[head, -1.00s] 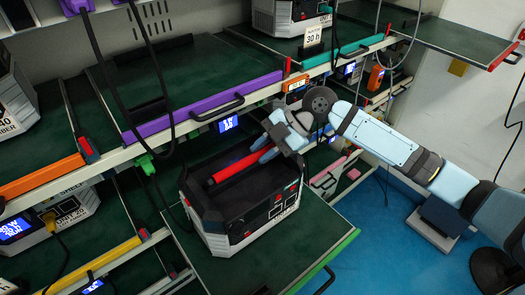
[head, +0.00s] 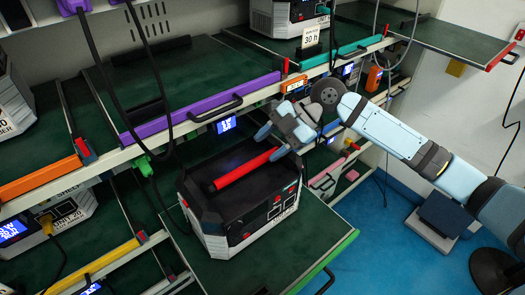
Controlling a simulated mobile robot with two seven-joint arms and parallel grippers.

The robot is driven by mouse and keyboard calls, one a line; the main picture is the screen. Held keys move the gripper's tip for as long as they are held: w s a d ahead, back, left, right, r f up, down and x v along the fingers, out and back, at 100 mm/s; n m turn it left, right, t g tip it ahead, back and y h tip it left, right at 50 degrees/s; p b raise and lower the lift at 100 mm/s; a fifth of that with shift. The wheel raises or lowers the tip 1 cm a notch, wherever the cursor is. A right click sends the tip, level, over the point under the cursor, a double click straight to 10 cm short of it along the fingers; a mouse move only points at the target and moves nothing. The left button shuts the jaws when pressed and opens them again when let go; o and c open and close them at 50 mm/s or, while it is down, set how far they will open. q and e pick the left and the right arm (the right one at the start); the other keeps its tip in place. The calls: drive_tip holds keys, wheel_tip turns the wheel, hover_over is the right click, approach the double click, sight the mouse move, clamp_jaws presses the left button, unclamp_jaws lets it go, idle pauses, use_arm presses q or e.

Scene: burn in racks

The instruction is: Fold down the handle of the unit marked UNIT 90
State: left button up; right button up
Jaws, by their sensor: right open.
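The unit (head: 208,221) is a black and white box with a dark open top and red details, standing in the lower middle of the head view. The marking on its side is too small to read. Its handle, a red bar (head: 242,169), runs slantwise across the rear of the top; I cannot tell whether it is raised or folded flat. My right gripper (head: 269,144) is open and empty at the right far end of the bar, its pale blue fingers apart just above it. Contact is unclear. My left gripper is not in view.
The unit stands on a pulled-out dark green shelf (head: 262,262) with a green front edge and a black pull. A purple-edged shelf (head: 190,78) lies behind and above. A dark hanging cable (head: 158,70) passes at the left.

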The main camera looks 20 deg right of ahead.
drive_tip(key=b+v, duration=0.1)
drive_tip(key=v, duration=1)
drive_tip(key=shift+b, duration=0.3)
drive_tip(key=shift+s, duration=0.15)
